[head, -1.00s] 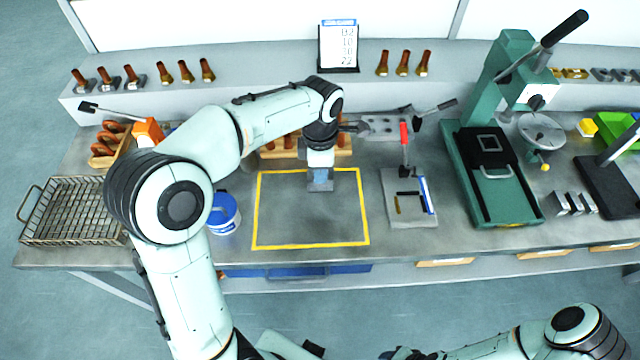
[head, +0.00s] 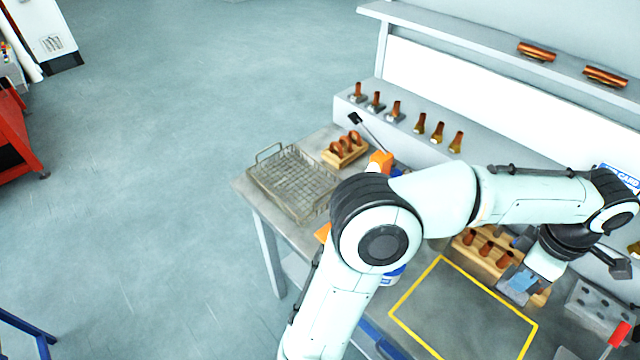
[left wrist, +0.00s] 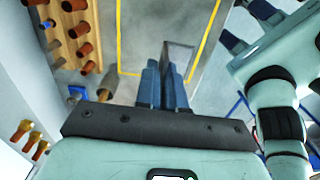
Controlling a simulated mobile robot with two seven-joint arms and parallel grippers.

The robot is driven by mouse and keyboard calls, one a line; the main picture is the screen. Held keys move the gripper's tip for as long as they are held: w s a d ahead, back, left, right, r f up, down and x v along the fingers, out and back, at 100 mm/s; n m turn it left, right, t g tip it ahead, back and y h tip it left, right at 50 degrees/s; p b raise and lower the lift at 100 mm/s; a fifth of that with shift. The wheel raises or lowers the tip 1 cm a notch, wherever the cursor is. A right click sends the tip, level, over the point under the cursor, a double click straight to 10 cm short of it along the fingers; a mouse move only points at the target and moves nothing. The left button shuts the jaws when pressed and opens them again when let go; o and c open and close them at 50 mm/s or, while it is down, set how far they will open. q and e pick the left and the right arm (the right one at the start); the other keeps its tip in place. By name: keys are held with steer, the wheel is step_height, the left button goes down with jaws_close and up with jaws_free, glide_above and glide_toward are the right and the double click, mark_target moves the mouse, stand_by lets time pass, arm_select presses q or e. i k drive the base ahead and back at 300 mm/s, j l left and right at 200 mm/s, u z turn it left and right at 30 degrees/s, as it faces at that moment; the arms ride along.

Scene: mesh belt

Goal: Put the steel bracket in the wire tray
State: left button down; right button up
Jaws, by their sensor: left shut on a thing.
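The wire tray (head: 292,182) is an empty mesh basket with a handle, at the left end of the bench in the head view. My left gripper (head: 519,283) is over the bench by the yellow-outlined area, well to the right of the tray. In the left wrist view its blue fingers (left wrist: 165,84) are shut on a grey metal piece, the steel bracket (left wrist: 180,56), which sticks out past the fingertips. In the head view I cannot make out the bracket at the fingers.
A wooden rack of copper parts (head: 346,150) stands right behind the tray. An orange object (head: 381,162) is beside it, partly behind my left arm. Another wooden rack (head: 482,254) is behind the yellow outline (head: 412,287). Open floor lies left of the bench.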

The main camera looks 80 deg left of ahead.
mark_target(297, 184)
steer(key=k+j, duration=0.15)
steer(key=j, duration=0.2)
steer(key=k+j, duration=0.15)
steer(key=j, duration=0.25)
steer(key=k+j, duration=0.15)
steer(key=j, duration=0.2)
steer(key=k+j, duration=0.2)
steer(key=j, duration=0.2)
steer(key=k+j, duration=0.15)
steer(key=j, duration=0.2)
steer(key=k+j, duration=0.15)
steer(key=j, duration=0.25)
steer(key=k+j, duration=0.15)
steer(key=j, duration=0.2)
